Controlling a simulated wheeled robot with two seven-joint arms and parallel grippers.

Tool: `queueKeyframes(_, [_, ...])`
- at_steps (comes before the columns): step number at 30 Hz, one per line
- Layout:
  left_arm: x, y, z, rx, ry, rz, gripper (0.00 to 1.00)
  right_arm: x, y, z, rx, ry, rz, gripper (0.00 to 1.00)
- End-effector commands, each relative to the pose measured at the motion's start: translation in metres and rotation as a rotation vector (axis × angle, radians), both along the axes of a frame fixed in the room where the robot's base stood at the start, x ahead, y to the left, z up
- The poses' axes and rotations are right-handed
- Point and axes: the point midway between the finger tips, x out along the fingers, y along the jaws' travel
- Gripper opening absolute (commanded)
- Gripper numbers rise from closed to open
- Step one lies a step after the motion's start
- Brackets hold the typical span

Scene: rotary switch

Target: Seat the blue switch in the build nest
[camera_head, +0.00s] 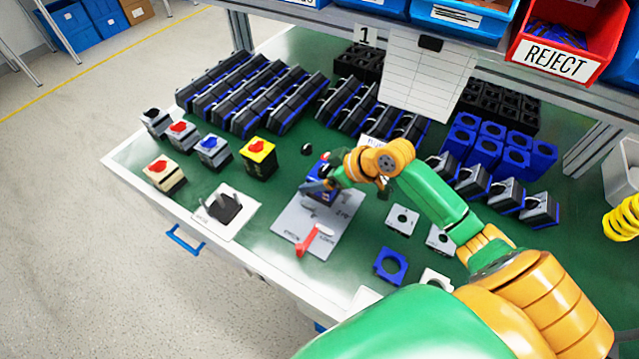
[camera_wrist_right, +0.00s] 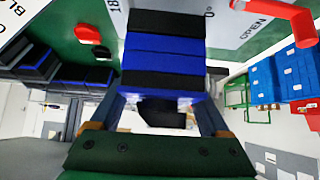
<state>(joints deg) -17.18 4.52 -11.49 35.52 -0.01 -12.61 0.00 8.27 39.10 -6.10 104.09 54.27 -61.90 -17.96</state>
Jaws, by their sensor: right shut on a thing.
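The blue switch (camera_head: 322,190) is a blue-and-black block held between the fingers of my right gripper (camera_head: 318,183). In the wrist view the switch (camera_wrist_right: 163,48) fills the space between both fingertips (camera_wrist_right: 163,100). In the head view it is over or on the back part of a grey printed plate (camera_head: 292,230) with a red lever (camera_head: 312,241) at its front. The gripper hides the switch's underside, so I cannot tell whether it touches the plate or a nest. The red lever also shows in the wrist view (camera_wrist_right: 303,25). My left gripper is not in view.
A black pronged fixture (camera_head: 224,208) stands on a white plate to the left. Switches with red, blue and yellow tops, including a yellow one (camera_head: 258,157), stand behind it. Rows of black-and-blue parts (camera_head: 285,98) fill the back. A red reject bin (camera_head: 570,40) hangs above right.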

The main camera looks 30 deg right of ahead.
Motion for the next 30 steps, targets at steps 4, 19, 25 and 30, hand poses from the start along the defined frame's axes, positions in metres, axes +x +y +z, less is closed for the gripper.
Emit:
queueKeyframes(4, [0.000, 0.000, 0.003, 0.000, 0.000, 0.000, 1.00, -0.001, -0.005, -0.027, 0.004, 0.005, -0.004, 0.10])
queueKeyframes(19, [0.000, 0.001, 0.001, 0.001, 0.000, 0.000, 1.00, -0.001, -0.005, -0.037, -0.001, 0.001, -0.001, 1.00])
queueKeyframes(25, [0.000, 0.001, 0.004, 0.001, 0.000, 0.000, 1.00, -0.001, -0.004, -0.034, -0.001, 0.001, -0.001, 1.00])
queueKeyframes(30, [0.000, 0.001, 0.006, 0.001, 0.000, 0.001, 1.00, -0.016, -0.014, -0.017, -0.005, 0.001, -0.001, 1.00])
